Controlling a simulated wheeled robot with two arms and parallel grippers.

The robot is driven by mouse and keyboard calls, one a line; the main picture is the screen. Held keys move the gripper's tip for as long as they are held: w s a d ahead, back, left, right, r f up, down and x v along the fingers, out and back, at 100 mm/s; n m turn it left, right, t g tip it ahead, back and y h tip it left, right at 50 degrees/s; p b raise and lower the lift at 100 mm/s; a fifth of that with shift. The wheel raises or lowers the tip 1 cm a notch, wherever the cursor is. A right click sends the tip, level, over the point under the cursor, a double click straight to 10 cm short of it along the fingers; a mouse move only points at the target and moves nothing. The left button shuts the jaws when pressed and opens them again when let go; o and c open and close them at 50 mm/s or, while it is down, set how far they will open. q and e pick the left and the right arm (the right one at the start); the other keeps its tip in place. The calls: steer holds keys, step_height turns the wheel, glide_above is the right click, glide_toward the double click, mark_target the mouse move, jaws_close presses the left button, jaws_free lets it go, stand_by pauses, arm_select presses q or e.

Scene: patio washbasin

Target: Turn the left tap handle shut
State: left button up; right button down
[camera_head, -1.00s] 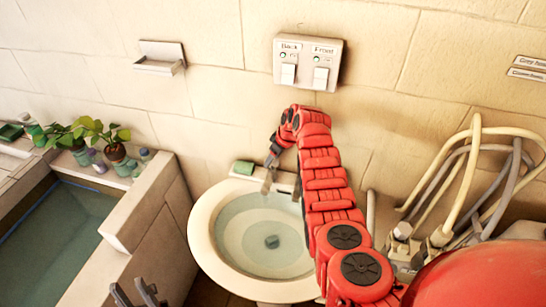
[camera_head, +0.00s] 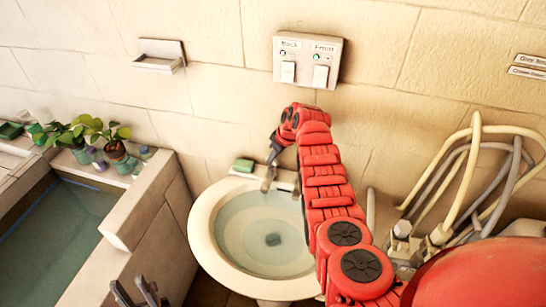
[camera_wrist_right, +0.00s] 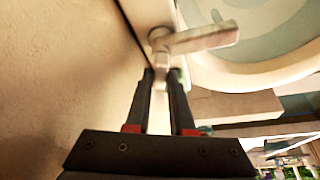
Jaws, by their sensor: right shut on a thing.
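The round cream washbasin (camera_head: 205,238) holds water, with a dark drain in its middle. A metal tap (camera_head: 267,184) stands at its back rim, partly hidden by my right gripper (camera_head: 272,155). In the right wrist view the tap spout (camera_wrist_right: 205,38) points out over the bowl. There my right gripper (camera_wrist_right: 162,76) is shut on a small pale part just below the tap body, which I take to be the left tap handle (camera_wrist_right: 159,85). My right arm hides the right part of the basin's back rim. My left gripper (camera_head: 135,292) is open and empty at the bottom edge, far from the tap.
A green sponge (camera_head: 243,166) lies on the back rim, left of the tap. A switch panel (camera_head: 308,60) and a soap dish (camera_head: 160,55) are on the wall. Hoses (camera_head: 470,180) stand at the right. A water trough (camera_head: 60,225) with potted plants (camera_head: 115,150) is at the left.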

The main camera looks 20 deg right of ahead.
steer(key=shift+a, duration=0.15)
steer(key=shift+m+h, duration=0.3)
steer(key=shift+m, duration=0.4)
steer(key=shift+s+f+m, duration=0.1)
steer(key=shift+f+m, duration=0.05)
steer(key=shift+m, duration=0.25)
steer(key=m+h+b, duration=0.1)
steer(key=m+b, duration=0.1)
steer(key=shift+a+m+t, duration=0.15)
steer(key=shift+m+t, duration=0.15)
steer(key=shift+t, duration=0.1)
steer(key=m+h+b, duration=0.1)
steer(key=m+b, duration=0.2)
steer(key=m+h+b, duration=0.1)
steer(key=m+b, duration=0.2)
steer(key=b, duration=0.1)
steer(key=m+g+h+b, duration=0.1)
steer(key=m+b, duration=0.2)
steer(key=b, duration=0.1)
steer(key=shift+a+f+h, duration=0.15)
steer(key=shift+a+h, duration=0.15)
steer(key=shift+w+m+b, duration=0.2)
steer(key=shift+m+b, duration=0.2)
steer(key=shift+b, duration=0.25)
steer(key=shift+r+m+g+h, duration=0.3)
steer(key=shift+m, duration=0.4)
steer(key=shift+d+m+b, duration=0.1)
steer(key=shift+m+b, duration=0.2)
steer(key=shift+m, duration=0.1)
